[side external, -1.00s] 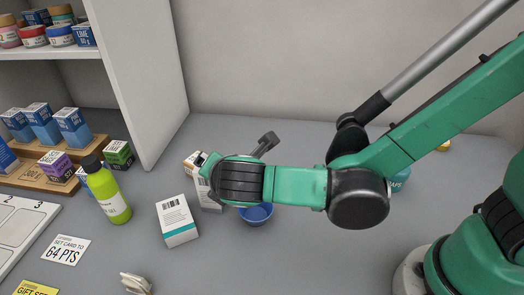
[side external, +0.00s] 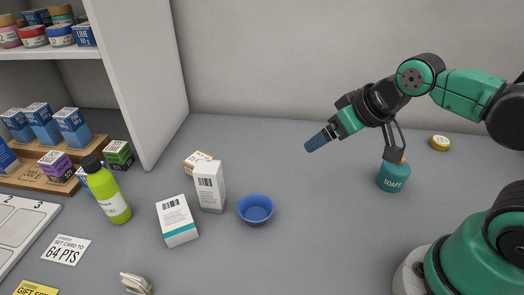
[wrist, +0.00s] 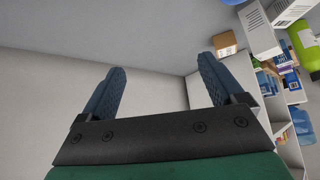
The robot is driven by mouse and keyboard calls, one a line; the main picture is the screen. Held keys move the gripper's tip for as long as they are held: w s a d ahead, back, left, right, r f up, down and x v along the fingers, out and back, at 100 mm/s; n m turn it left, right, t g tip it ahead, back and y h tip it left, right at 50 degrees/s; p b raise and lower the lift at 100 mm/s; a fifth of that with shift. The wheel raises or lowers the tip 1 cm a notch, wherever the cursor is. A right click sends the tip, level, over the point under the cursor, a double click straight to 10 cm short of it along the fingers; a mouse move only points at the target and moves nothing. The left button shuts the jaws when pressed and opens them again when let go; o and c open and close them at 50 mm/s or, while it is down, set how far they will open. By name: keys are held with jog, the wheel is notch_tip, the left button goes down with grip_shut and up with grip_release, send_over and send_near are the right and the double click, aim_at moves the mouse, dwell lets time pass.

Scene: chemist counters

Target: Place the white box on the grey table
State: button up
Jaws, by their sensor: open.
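Several whitish boxes stand on the grey table (side external: 300,240) in the side view. One is a tall white box (side external: 209,188) with a barcode, left of the blue bowl. A second white box with a teal band (side external: 177,221) is nearer the camera. The tall white box (wrist: 257,32) shows at the upper right there.
A blue bowl (side external: 255,209) sits right of the boxes. A lime-green bottle (side external: 109,193) stands left. A teal soap jar (side external: 394,176) is below my wrist. A shelf unit (side external: 140,70) bounds the left.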

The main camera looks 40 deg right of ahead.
jog(key=w+a+g, duration=0.2)
jog(key=w+a, duration=0.1)
jog(key=a, duration=0.3)
jog(key=w+a+r+m+g, duration=0.1)
jog(key=w+a+g, duration=0.1)
jog(key=w+a, duration=0.2)
jog(key=w+a+r+g, duration=0.1)
jog(key=w+a, duration=0.3)
jog(key=a, duration=0.5)
jog(key=shift+w+g+y, duration=0.2)
jog(key=shift+g+y, duration=0.2)
jog(key=m+g, duration=0.1)
send_over(175, 215)
notch_tip(175, 215, down, 4)
jog(key=shift+h, duration=0.4)
notch_tip(175, 215, down, 12)
jog(key=shift+r, duration=0.2)
jog(key=shift+c, duration=0.2)
jog(key=c, duration=1.1)
